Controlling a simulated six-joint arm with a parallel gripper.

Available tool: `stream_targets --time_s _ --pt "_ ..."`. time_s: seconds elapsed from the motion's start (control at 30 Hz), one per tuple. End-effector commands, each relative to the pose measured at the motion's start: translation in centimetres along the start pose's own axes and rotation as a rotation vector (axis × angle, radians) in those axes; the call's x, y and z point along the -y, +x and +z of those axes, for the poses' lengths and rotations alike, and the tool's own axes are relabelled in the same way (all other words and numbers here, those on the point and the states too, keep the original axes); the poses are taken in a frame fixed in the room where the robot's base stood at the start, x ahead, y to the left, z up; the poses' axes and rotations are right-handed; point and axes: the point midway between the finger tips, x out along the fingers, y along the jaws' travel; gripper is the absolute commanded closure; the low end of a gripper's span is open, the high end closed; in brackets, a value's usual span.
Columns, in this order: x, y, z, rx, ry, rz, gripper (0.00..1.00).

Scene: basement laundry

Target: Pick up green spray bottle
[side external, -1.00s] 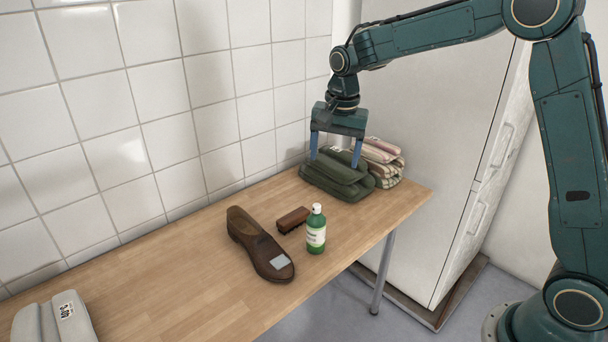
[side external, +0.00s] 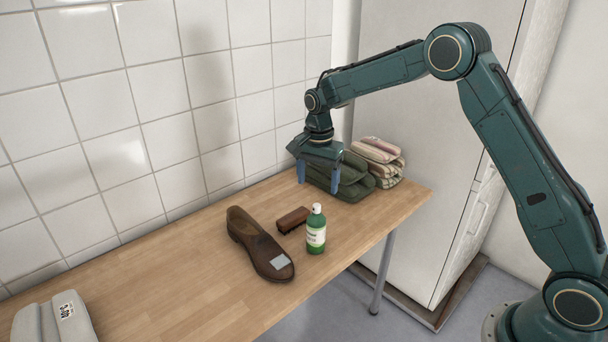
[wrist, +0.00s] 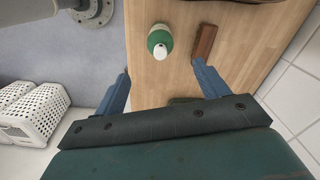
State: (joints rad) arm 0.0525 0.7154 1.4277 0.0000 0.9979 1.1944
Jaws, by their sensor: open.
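The green spray bottle (side external: 316,231) stands upright on the wooden table, with a white label and a pale cap. In the wrist view the bottle (wrist: 160,41) is seen from above, beyond the fingertips and between their lines. My gripper (side external: 318,176) is open and empty, above the table in front of the folded green cloth, farther back than the bottle. In the wrist view its two blue fingers (wrist: 162,72) are spread apart, and neither touches the bottle.
A brown brush (side external: 293,220) lies just left of the bottle, and a brown shoe (side external: 256,240) lies beyond it. Folded green cloth (side external: 352,189) and striped cloth (side external: 384,157) are at the back. White baskets (wrist: 36,110) show off the table. Bare wood (side external: 190,275) lies left of the shoe.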

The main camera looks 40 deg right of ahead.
Motion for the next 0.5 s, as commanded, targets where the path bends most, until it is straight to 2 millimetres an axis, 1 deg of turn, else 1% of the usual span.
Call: stream_targets --time_s 0.03,0.3,0.5 --pt "-0.1 0.8 0.0 0.002 0.000 0.005 0.27" --pt "-0.1 4.8 0.1 0.002 -0.001 0.004 0.27" --pt "-0.1 6.8 0.0 0.001 -0.001 0.002 0.27"
